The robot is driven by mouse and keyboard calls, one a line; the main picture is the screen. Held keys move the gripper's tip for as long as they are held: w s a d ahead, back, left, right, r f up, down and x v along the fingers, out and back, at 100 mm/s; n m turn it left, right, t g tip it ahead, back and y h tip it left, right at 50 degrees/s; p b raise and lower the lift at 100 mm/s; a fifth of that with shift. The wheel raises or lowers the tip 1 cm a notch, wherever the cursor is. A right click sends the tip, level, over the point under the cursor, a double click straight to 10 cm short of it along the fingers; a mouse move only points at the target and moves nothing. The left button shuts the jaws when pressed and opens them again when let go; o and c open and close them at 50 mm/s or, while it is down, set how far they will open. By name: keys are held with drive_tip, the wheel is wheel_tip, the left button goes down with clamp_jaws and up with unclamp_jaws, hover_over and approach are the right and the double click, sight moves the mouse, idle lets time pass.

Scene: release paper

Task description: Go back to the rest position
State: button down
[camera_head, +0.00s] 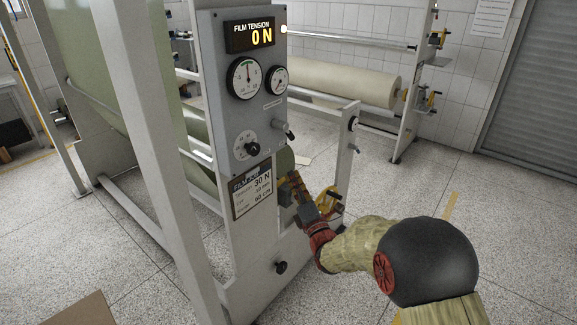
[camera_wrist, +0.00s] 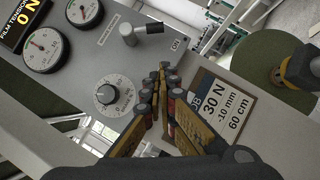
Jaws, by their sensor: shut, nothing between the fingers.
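My gripper (camera_head: 291,187) is in front of the grey control panel's lower edge, beside the job card (camera_head: 253,188) that reads 30 N. In the wrist view my gripper (camera_wrist: 163,72) has its fingertips together, with nothing between them, and lies in front of the panel and the card (camera_wrist: 215,108). The control panel (camera_head: 238,110) carries a display (camera_head: 250,36) reading FILM TENSION 0 N. Below it are two round gauges, a dial (camera_head: 246,145) and a small lever (camera_head: 284,131). The dial (camera_wrist: 116,95) and lever (camera_wrist: 140,32) also show in the wrist view. I cannot tell whether the gripper touches anything.
The machine's white frame post (camera_head: 150,130) stands left of the panel. A large film roll (camera_head: 345,82) hangs behind. A yellow-orange part (camera_head: 329,200) sits close to my gripper on the right. Speckled floor (camera_head: 500,220) is open at the right. A cardboard piece (camera_head: 82,311) lies bottom left.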

wheel_tip(320, 180, down, 16)
drive_tip(key=s+d+m+g+h, duration=0.2)
drive_tip(key=d+m+g+h, duration=0.15)
drive_tip(key=m+g, duration=0.4)
drive_tip(key=s+d+f+m+g+h, duration=0.3)
drive_tip(key=s+d+m, duration=0.1)
drive_tip(key=s+m, duration=0.4)
drive_tip(key=s+d+r+m+g+p, duration=0.15)
drive_tip(key=s+d+r+m, duration=0.35)
drive_tip(key=s, duration=0.6)
drive_tip(key=s+d+r+m+g+h, duration=0.1)
drive_tip(key=s+r+m+g, duration=0.15)
drive_tip(key=s+r, duration=0.6)
drive_tip(key=s+d+r+m+g+p, duration=0.1)
drive_tip(key=s+d+r+m+g, duration=0.2)
drive_tip(key=s, duration=1.1)
wheel_tip(320, 180, up, 7)
drive_tip(key=s+d+m+t, duration=0.1)
drive_tip(key=d+t, duration=0.1)
drive_tip(key=t, duration=0.1)
drive_tip(key=shift+s+m+p, duration=0.2)
drive_tip(key=shift+m+p, duration=0.2)
drive_tip(key=shift+p, duration=0.05)
drive_tip(key=shift+t+h, duration=0.25)
